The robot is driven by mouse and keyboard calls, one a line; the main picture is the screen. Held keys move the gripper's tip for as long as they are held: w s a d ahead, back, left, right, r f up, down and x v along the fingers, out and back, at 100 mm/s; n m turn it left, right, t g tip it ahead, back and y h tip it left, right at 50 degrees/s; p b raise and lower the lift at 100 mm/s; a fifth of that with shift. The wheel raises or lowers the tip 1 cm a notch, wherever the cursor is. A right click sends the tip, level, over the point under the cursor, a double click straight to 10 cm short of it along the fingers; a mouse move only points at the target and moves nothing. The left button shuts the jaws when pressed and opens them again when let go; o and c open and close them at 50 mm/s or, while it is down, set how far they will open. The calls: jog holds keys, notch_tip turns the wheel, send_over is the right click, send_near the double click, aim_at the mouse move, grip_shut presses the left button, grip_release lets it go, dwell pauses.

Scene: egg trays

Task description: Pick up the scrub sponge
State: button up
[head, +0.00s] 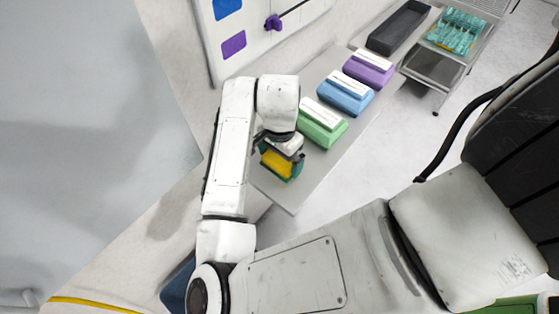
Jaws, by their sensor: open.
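The scrub sponge (276,165), yellow with green sides, lies near the front end of the narrow grey bench (295,192). My gripper (280,151) is over it, with one finger at its upper left and one at its right. The jaws are open, and the sponge lies below and between them. The hand hides the sponge's far side, and I cannot tell whether a finger touches it.
Just beyond stand a green box (325,130), a blue box (347,101) and a purple box (371,75) with white tops. A dark tray (381,45) lies farther back. A metal cart (433,72) holds teal egg trays (455,32). The bench's front corner is clear.

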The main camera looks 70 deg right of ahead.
jog(key=shift+c, duration=0.3)
jog(key=c, duration=0.7)
jog(key=shift+c, duration=0.2)
jog(key=shift+r, duration=0.1)
jog(key=shift+r, duration=0.6)
jog(key=s+a+r+p, duration=0.3)
jog(key=s+a+r, duration=0.5)
jog(key=s+r, duration=0.3)
jog(key=shift+s+r+p, duration=0.2)
jog(key=shift+r+p, duration=0.2)
